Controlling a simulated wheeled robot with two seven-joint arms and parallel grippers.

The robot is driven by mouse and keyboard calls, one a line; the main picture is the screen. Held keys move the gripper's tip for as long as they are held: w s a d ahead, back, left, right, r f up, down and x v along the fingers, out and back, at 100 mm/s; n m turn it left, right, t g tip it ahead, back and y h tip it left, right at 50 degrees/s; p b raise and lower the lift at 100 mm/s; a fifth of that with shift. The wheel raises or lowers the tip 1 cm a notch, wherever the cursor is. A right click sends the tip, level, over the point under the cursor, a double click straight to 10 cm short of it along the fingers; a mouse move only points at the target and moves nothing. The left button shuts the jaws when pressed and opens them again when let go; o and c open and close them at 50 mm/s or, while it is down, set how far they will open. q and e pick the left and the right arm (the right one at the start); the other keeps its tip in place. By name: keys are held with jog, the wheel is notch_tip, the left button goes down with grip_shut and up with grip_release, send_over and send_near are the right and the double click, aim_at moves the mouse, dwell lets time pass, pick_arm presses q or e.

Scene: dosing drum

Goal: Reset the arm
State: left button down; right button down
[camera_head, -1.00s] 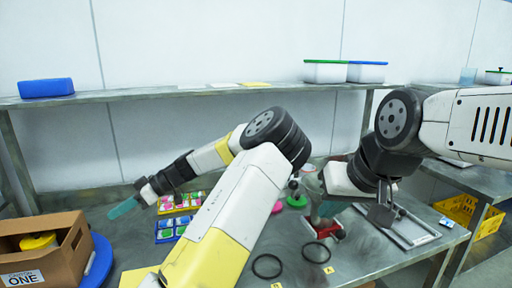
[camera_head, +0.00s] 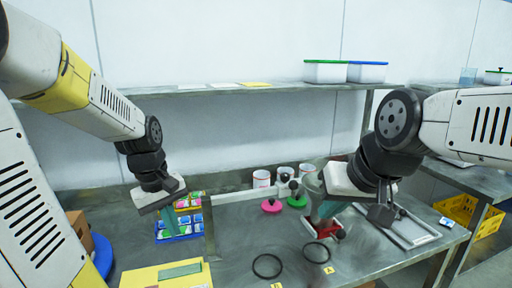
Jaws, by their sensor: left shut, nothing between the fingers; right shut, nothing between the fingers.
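My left gripper (camera_head: 170,222) is shut and empty. It points down in front of the cards at the left of the bench, its teal fingers just over them. My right gripper (camera_head: 324,210) is shut and empty. It points down over the bench beside a small red object (camera_head: 328,231), and I cannot tell whether it touches it. A translucent rounded thing (camera_head: 312,183) shows beside the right hand, partly hidden by it.
Two black rings (camera_head: 267,266) lie on the bench. Pink (camera_head: 271,206) and green-based pieces stand behind, with white cups (camera_head: 261,178). A yellow mat (camera_head: 135,279) bears a teal strip. The box (camera_head: 78,226) at left is mostly hidden by my arm. Lidded tubs (camera_head: 325,72) stand on the shelf.

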pick_arm(q)
jog(key=s+d+r+m+t, duration=0.5)
jog(key=s+d+r+m, duration=0.1)
jog(key=r, duration=0.5)
jog(key=shift+s+m+h, duration=0.4)
jog(key=shift+s+m, duration=0.5)
jog(key=shift+s, duration=0.1)
